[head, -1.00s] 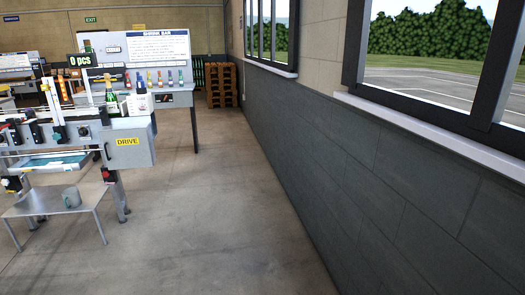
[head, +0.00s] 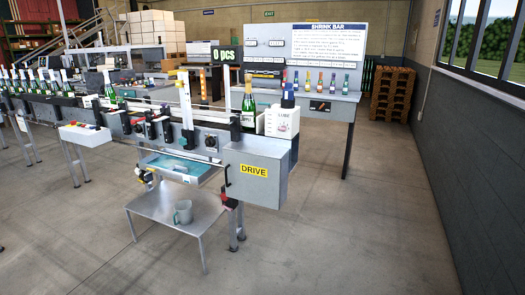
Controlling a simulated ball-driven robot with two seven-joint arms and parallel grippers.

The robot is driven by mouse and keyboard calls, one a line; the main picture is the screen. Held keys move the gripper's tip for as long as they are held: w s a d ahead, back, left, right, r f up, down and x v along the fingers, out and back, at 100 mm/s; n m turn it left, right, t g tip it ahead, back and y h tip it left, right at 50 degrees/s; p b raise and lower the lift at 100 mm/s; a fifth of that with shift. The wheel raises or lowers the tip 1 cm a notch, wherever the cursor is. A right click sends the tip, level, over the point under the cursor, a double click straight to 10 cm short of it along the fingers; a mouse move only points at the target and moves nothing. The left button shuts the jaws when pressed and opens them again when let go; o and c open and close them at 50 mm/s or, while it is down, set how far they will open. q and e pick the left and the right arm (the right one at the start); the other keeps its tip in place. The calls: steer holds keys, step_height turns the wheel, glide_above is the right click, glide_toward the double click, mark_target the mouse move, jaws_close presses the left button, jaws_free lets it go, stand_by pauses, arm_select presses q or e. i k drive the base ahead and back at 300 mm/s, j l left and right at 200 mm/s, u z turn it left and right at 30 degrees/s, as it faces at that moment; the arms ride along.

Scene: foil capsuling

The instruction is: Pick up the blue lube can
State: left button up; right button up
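A dark blue can-like shape (head: 288,96) shows at the right end of the conveyor machine, above a white box (head: 282,123) with lettering that seems to read LUBE. Its lower part is hidden by the white box; I cannot tell whether it stands in the box or behind it. A green bottle with a gold top (head: 248,105) stands just left of the box. Neither of my grippers is in view.
The conveyor machine's DRIVE housing (head: 253,185) faces me. A low metal table (head: 165,208) with a grey mug (head: 183,212) stands before it. The shrink bar bench (head: 340,95) is behind. Floor (head: 350,235) to the right is clear, up to the wall (head: 460,150).

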mark_target(288, 93)
steer(key=i+u, duration=0.2)
steer(key=i, duration=1.1)
